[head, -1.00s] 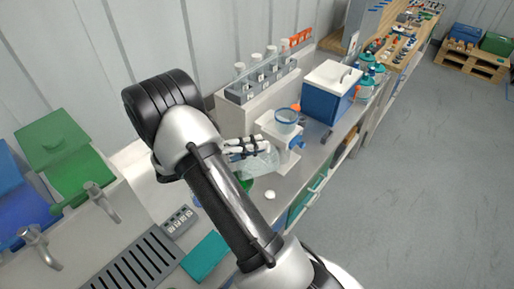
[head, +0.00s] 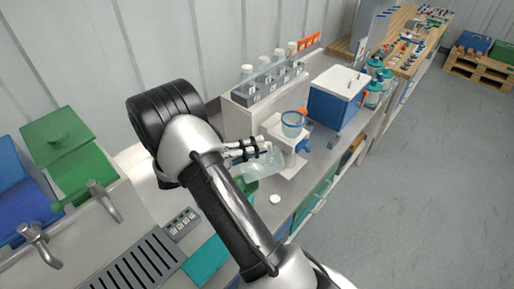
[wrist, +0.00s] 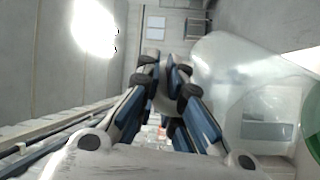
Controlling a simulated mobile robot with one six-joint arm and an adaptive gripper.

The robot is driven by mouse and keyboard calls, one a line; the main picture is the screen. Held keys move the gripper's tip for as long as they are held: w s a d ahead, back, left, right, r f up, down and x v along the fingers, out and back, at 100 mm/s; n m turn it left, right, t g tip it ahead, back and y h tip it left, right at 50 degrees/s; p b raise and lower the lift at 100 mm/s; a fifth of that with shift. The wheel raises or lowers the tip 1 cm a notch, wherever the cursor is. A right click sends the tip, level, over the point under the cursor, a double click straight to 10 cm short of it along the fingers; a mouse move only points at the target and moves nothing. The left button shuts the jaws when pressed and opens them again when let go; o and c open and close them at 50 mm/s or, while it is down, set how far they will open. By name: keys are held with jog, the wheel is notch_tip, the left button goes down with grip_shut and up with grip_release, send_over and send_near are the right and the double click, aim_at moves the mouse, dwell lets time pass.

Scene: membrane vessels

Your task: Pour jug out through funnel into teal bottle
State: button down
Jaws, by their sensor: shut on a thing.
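My gripper (head: 248,150) is shut on the translucent jug (head: 264,167), with its fingers at the jug's neck or handle. The jug is tilted above the bench, beside the white stand. It fills the right of the wrist view (wrist: 225,75), where my gripper (wrist: 168,85) points away from the camera. A green piece (head: 247,187) shows below the jug, partly hidden by my arm; I cannot tell if it is the teal bottle or the funnel. Green also shows at the right edge of the wrist view. I cannot make out liquid in the jug.
A clear blue-rimmed vessel (head: 293,121) sits on the white stand (head: 284,147) just right of the jug. A blue box with a white lid (head: 335,97) and teal-capped bottles (head: 373,91) stand farther back. A small white disc (head: 275,199) lies on the bench.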

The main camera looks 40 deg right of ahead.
jog(key=shift+w+a+h+b, duration=0.25)
jog(key=shift+a+h+b, duration=0.3)
jog(key=shift+b, duration=0.1)
jog(key=shift+w+a+r+g+h+b, duration=0.15)
jog(key=shift+a+g+h+b, duration=0.1)
jog(key=shift+a+g+b, duration=0.05)
